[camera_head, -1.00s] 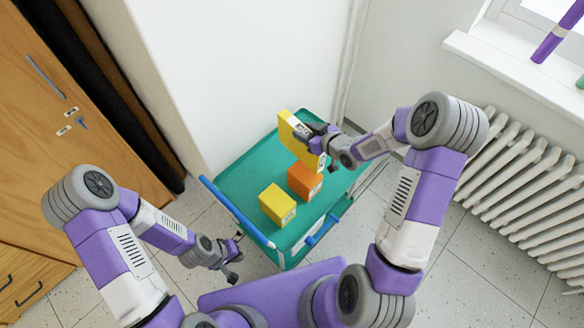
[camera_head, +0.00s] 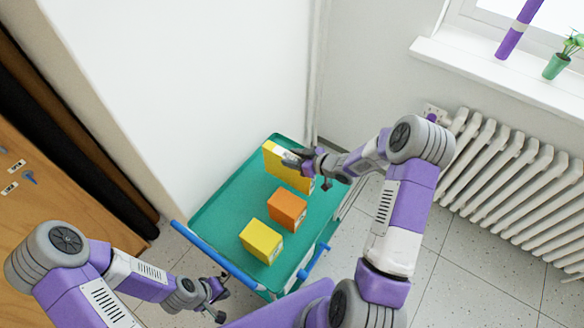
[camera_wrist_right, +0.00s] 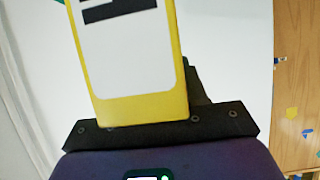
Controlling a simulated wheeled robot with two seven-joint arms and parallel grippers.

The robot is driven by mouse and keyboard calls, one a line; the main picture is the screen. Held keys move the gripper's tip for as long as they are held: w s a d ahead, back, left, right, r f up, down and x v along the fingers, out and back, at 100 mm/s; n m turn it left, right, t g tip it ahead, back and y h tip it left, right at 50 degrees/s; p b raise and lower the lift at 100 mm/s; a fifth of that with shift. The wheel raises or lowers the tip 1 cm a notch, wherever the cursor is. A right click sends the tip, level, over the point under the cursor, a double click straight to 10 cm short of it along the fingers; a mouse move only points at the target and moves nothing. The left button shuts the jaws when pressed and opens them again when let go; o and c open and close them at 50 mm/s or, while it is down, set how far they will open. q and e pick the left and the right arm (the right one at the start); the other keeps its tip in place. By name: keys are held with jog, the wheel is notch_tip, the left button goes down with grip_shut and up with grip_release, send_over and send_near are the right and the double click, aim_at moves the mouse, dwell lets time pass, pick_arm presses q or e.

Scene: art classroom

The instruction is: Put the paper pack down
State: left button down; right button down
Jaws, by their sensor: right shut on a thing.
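The yellow paper pack (camera_head: 286,172) stands upright on its edge at the far end of the green cart top (camera_head: 222,202). It appears to touch or nearly touch the surface; I cannot tell which. My right gripper (camera_head: 304,162) is shut on its upper right part. In the right wrist view the yellow pack (camera_wrist_right: 128,60) with its white label fills the middle, in front of the dark gripper body. My left gripper (camera_head: 216,294) is empty, low beside the cart's near left side; its fingers are too small to judge.
An orange box (camera_head: 287,209) and a smaller yellow box (camera_head: 261,241) stand on the cart nearer to me. The cart has a blue handle (camera_head: 214,252). A white wall lies behind it, and a radiator (camera_head: 520,190) stands at the right. The cart's left part is clear.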

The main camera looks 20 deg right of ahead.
jog(key=shift+f+b, duration=0.55)
jog(key=shift+f, duration=1.1)
jog(key=shift+f, duration=0.2)
jog(key=c, duration=0.6)
grip_release()
jog(key=p+v, duration=0.3)
jog(key=v, duration=0.9)
